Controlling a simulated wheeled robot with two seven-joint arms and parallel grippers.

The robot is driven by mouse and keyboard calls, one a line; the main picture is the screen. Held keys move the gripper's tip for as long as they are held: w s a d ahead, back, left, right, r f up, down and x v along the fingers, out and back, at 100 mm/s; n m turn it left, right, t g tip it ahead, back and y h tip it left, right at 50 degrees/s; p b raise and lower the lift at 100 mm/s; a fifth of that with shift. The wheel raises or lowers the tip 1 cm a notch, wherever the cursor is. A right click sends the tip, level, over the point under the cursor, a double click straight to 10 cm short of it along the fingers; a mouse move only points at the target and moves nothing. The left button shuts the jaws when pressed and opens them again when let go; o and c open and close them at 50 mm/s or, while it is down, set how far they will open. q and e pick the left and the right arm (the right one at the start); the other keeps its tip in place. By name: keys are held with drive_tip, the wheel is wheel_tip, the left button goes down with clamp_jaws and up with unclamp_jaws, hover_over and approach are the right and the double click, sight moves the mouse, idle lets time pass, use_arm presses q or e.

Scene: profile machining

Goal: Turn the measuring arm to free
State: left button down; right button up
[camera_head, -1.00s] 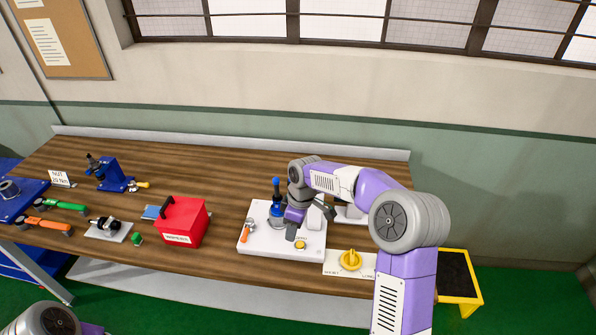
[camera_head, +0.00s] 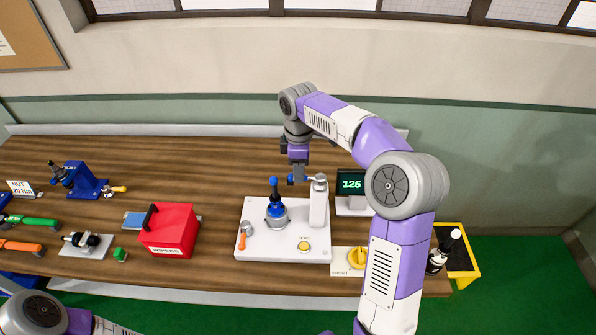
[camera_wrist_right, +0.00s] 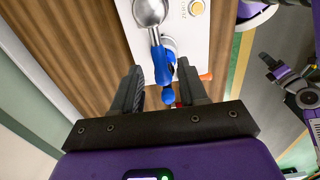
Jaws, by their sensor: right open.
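My right gripper (camera_head: 297,174) is open at this lever. In the right wrist view the blue lever (camera_wrist_right: 162,66) lies between the open fingers (camera_wrist_right: 167,88), with a gap on each side. A blue-topped tool (camera_head: 276,207) stands upright on the plate, left of the post. Part of my left arm shows at the lower left; its jaw state is unclear.
A display (camera_head: 351,184) reading 125 stands right of the post. The plate also has an orange-handled lever (camera_head: 242,238) and a yellow button (camera_head: 304,246). A yellow knob (camera_head: 357,257) is partly behind my right arm. A red box (camera_head: 168,231) stands to the left.

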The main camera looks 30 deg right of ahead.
drive_tip(key=shift+s+f, duration=0.15)
drive_tip(key=shift+f, duration=0.65)
clamp_jaws()
